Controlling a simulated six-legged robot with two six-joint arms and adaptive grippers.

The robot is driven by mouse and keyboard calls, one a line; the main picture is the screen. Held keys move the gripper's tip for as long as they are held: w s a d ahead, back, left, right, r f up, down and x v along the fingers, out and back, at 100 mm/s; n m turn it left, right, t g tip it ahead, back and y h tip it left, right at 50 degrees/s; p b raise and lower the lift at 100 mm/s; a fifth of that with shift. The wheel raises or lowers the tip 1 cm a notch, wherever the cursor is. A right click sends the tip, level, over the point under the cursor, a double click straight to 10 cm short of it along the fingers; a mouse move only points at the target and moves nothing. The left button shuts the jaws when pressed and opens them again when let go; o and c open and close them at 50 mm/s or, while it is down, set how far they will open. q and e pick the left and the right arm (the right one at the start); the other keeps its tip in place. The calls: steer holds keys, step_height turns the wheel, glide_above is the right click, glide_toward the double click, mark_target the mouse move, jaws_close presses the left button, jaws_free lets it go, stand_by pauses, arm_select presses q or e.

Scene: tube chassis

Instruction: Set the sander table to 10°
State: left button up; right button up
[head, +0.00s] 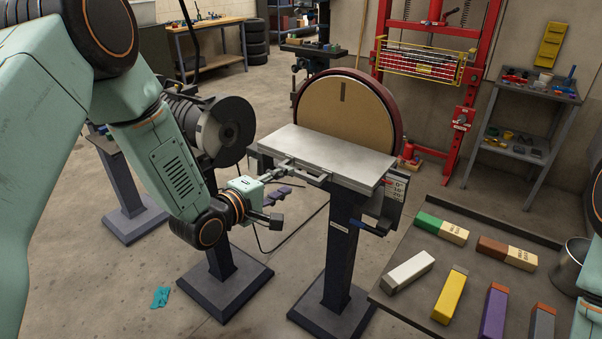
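The disc sander has a round tan disc (345,106) in a dark red-rimmed housing. Its grey sander table (335,150) juts out in front of the disc and looks about level. A bar handle (314,178) runs along the table's front edge. An angle scale (397,190) with marks that look like 0, 10 and 20 hangs at the table's right end; its pointer is too small to read. A lever with a blue grip (372,228) sits below it. My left gripper (284,170) is at the left part of the bar handle; whether its fingers are closed around it is unclear. My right gripper is out of view.
A bench grinder (222,128) on a pedestal stands close behind my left arm. A tray table (415,245) with several coloured abrasive blocks is at the lower right, beside a metal bucket (570,265). A red press frame (462,125) stands behind. A teal rag (160,297) lies on the floor.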

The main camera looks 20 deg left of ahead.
mark_target(297, 175)
arm_select(q)
steer(key=x, duration=0.6)
steer(key=shift+w+a+f, duration=0.1)
steer(key=shift+a+f, duration=0.05)
steer(key=shift+a, duration=0.1)
steer(key=shift+w+d, duration=0.35)
steer(key=shift+w, duration=0.05)
steer(key=shift+a, duration=0.15)
steer(key=shift+a, duration=0.1)
steer(key=shift+w+f, duration=0.1)
steer(key=shift+c, duration=0.3)
steer(key=c, duration=0.5)
jaws_close()
